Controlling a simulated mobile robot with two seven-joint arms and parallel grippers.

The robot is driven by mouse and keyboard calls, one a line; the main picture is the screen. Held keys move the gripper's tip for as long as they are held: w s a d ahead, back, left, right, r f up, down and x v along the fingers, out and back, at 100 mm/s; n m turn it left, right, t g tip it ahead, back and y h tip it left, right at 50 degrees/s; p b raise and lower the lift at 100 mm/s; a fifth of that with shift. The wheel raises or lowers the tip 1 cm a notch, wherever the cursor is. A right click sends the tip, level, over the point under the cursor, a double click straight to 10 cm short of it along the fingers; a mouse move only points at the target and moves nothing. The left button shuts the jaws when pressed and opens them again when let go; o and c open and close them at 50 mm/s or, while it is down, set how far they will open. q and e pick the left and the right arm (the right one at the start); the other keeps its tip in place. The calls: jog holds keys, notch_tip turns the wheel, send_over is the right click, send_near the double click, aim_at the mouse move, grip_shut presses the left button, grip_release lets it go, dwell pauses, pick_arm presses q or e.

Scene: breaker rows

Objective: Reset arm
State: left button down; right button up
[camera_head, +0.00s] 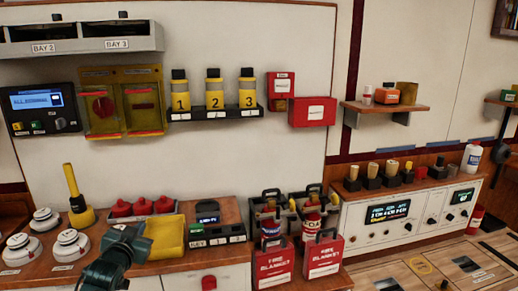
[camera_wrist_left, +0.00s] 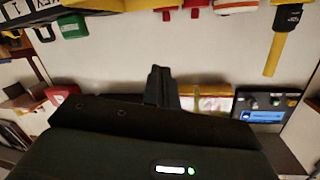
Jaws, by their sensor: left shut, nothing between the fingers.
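My left arm enters the head view from the bottom left. Its dark gripper (camera_head: 125,243) is in front of the counter, overlapping the left edge of the yellow tray (camera_head: 165,236). In the left wrist view the gripper (camera_wrist_left: 160,75) shows as dark fingers closed together with nothing held. That view is upside down, with the counter items along the top. My right arm and gripper are not in view.
White round detectors (camera_head: 70,245), a yellow-handled tool (camera_head: 75,195) and red domes (camera_head: 140,207) crowd the counter. A blue-screen panel (camera_head: 38,108) and yellow-covered switches (camera_head: 122,103) are on the wall. Red fire blanket boxes (camera_head: 273,266) stand right of the counter.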

pick_arm(q)
jog(key=s+d+f+g+h, duration=0.2)
jog(key=s+d+f, duration=0.7)
jog(key=s+f, duration=0.55)
jog(key=s+d+f+g, duration=0.1)
jog(key=s+d, duration=0.2)
jog(key=s, duration=0.4)
jog(key=s+d+f+g+h, duration=0.1)
jog(key=s+d+f, duration=0.1)
jog(key=s, duration=0.5)
jog(key=s+d+f+g+h, duration=0.1)
jog(key=s+d+f, duration=0.1)
jog(key=s+d, duration=0.2)
jog(key=s, duration=0.3)
jog(key=shift+s+g, duration=0.3)
